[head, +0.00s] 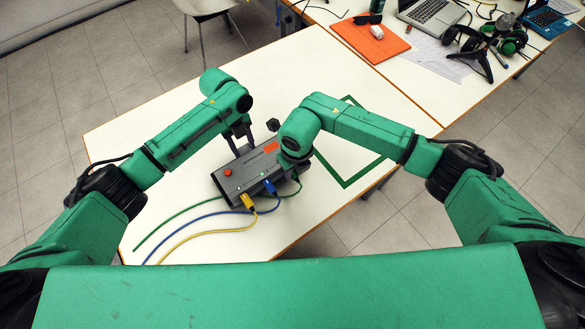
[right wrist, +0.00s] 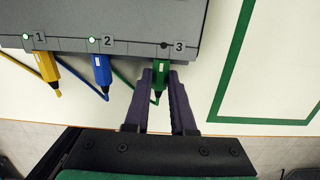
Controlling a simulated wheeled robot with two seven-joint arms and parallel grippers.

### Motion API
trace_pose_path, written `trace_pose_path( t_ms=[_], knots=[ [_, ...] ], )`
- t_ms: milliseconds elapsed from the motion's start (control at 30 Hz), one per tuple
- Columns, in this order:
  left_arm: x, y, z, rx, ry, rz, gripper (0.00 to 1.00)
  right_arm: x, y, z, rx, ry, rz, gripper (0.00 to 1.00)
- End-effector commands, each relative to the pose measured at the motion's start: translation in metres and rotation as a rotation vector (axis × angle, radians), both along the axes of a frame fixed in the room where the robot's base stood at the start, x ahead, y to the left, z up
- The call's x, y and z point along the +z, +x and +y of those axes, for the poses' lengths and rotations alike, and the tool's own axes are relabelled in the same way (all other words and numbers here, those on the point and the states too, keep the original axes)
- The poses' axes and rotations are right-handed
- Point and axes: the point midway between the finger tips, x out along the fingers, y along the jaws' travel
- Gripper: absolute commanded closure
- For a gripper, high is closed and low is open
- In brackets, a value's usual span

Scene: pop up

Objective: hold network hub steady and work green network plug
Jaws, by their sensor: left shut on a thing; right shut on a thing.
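The grey network hub (head: 232,183) lies on the white table in the head view; its front edge (right wrist: 130,17) spans the top of the right wrist view. My left gripper (head: 242,150) is shut on the hub's back edge. My right gripper (right wrist: 161,75) is shut on the green network plug (right wrist: 160,72), which points at port 3. The plug meets the hub's edge there; how deep it sits I cannot tell. The light at port 3 is dark, while those at ports 1 and 2 glow green. In the head view my right arm hides the right fingertips and the plug.
A yellow plug (right wrist: 46,66) sits at port 1 and a blue plug (right wrist: 102,69) at port 2. Their cables and the green one trail across the table to the front left. A green taped outline (head: 348,184) marks bare table to the right. A laptop and headphones lie farther back.

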Motion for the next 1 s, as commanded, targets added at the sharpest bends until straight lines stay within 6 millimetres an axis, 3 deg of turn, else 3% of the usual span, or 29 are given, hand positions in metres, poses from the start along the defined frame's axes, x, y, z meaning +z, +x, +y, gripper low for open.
trace_pose_path(
  t_ms=[267,700,1000],
  knots=[
    [-0.001,0.0,0.001,0.003,0.002,0.0,1.0,0.0,-0.006,-0.004,0.0,0.0,0.001,1.0],
    [-0.001,0.0,0.001,0.003,0.002,0.0,1.0,0.0,-0.042,-0.026,0.0,0.0,0.002,1.0],
    [-0.001,0.0,0.001,0.002,0.001,0.001,1.0,0.0,-0.044,-0.028,0.0,0.0,0.001,1.0]
  ],
)
